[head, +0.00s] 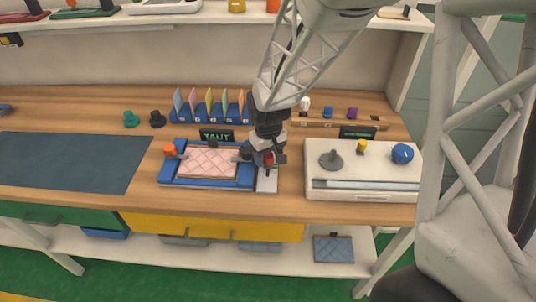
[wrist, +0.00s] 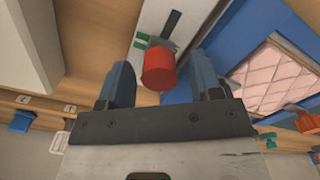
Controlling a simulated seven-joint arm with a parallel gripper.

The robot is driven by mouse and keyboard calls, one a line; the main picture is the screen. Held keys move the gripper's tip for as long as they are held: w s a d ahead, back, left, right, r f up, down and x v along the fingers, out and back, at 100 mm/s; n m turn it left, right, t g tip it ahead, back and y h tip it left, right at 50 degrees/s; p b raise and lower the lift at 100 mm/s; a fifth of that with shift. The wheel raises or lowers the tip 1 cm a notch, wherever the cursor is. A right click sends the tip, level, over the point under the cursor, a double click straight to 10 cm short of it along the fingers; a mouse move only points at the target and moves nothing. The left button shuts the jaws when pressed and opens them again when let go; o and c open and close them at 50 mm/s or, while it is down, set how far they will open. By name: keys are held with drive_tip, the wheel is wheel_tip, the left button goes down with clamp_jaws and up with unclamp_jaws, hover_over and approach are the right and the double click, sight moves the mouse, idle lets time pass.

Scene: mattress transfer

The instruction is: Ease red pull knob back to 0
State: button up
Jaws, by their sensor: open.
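The red pull knob (wrist: 159,70) is a short red cylinder on a white slide plate (wrist: 190,12) with a dark slot and green marks. In the head view the knob (head: 268,158) shows small below my gripper (head: 267,161). My gripper, also in the wrist view (wrist: 163,80), is open. Its two blue-grey fingers stand on either side of the knob, with gaps visible, so I see no grip on it. In the head view the slide plate (head: 267,184) lies right of the blue frame (head: 205,185). I cannot read a 0 mark.
The blue frame holds a pink quilted mattress (head: 207,160), with an orange knob (head: 169,150) at its left. A display (head: 216,136) behind reads "TAUT". A white box (head: 335,190) with a blue ball (head: 402,153) stands close on the right. A dark mat (head: 70,162) lies left.

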clamp_jaws()
drive_tip(key=shift+w, duration=2.95)
drive_tip(key=shift+r, duration=0.1)
unclamp_jaws()
drive_tip(key=shift+r, duration=0.1)
wheel_tip(320, 180, up, 8)
drive_tip(key=shift+f, duration=0.25)
